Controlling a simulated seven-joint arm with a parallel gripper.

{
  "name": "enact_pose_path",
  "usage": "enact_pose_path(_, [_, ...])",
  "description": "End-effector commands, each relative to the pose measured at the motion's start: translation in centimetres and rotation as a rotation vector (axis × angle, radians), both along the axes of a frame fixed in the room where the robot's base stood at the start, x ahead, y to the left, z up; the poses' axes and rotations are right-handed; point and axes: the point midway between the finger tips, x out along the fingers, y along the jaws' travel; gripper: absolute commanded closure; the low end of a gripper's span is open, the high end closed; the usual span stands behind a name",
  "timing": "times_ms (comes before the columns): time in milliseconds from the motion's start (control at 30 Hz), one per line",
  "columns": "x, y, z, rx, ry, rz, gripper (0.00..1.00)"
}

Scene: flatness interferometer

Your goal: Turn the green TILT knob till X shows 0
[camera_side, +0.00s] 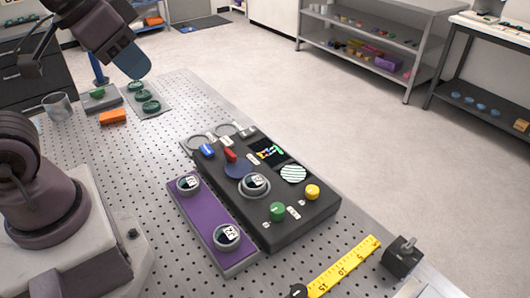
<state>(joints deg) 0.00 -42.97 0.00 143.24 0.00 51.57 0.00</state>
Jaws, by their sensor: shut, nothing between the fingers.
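A green knob (278,211) sits near the front of the black instrument box (305,218); its label is too small to read. A yellow knob (312,192) stands to its right. A dark screen (268,151) with coloured marks is on the box's far part; I cannot read any X value. A round window with slanted stripes (293,174) is beside the screen. My gripper (132,67) is shut and empty at the upper left, above the table's far end and well away from the green knob.
A yellow ruler (343,266) and a black block (401,256) lie in front. Green discs (144,95) sit at the far left.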

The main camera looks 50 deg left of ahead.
Motion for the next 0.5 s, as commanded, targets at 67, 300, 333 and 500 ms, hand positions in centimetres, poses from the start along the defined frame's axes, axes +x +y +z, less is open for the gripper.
enact_pose_path(67, [0.0,0.0,0.0,0.000,0.000,0.000,1.00])
enact_pose_path(300, [0.5,-1.9,-1.7,-0.010,0.089,-0.096,0.45])
enact_pose_path(333, [0.8,-2.3,-2.2,-0.016,0.118,-0.115,0.43])
enact_pose_path(500, [3.1,-5.4,-5.3,-0.089,0.316,-0.163,0.43])
